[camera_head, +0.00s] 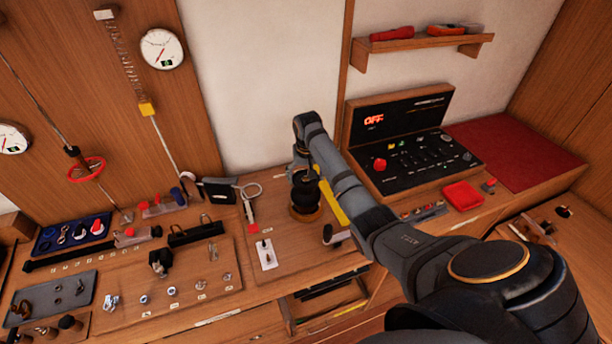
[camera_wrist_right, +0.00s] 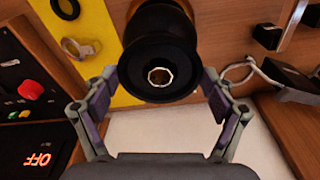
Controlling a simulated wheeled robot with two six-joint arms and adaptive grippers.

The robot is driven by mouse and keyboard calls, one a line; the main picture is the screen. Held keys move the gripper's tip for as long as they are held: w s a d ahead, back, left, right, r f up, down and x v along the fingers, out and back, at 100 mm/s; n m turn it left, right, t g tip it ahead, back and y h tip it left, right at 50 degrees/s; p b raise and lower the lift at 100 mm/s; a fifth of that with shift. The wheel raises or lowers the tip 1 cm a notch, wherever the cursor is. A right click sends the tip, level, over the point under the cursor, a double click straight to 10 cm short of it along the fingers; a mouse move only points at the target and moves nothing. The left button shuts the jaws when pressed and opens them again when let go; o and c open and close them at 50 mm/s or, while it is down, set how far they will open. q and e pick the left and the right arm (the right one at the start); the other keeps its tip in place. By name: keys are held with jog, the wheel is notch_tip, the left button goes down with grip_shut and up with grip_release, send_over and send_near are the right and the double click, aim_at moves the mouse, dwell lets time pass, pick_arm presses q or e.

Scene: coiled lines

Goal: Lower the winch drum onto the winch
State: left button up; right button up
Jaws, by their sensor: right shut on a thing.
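The winch drum (camera_head: 304,191) is a black, waisted, upright spool near the back of the wooden bench in the head view. In the right wrist view, the drum (camera_wrist_right: 160,82) fills the top middle, with a pale-rimmed socket in its flange. My right gripper (camera_head: 303,168) reaches it from above. In the wrist view its two fingers flank the flange, and it is shut on the drum. A brown-bronze ring (camera_head: 305,214), apparently the winch base, shows directly below the drum. I cannot tell whether a gap remains between them. My left gripper is not in view.
A yellow strip (camera_head: 333,203) lies just right of the drum, and a winch handle (camera_head: 249,208) lies left of it. A control panel (camera_head: 400,150) reading OFF stands to the right. Small hardware crowds the left bench. A shelf (camera_head: 425,43) hangs above.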

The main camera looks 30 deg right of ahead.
aim_at(306, 183)
jog(key=shift+f+b, duration=0.6)
jog(key=shift+f, duration=1.05)
jog(key=shift+f, duration=0.45)
jog(key=o, duration=1.3)
notch_tip(306, 183, up, 3)
jog(key=p, duration=0.3)
jog(key=shift+r, duration=0.1)
jog(key=shift+r+p, duration=0.45)
jog(key=shift+r, duration=0.45)
jog(key=shift+s, duration=0.1)
jog(key=shift+r, duration=0.1)
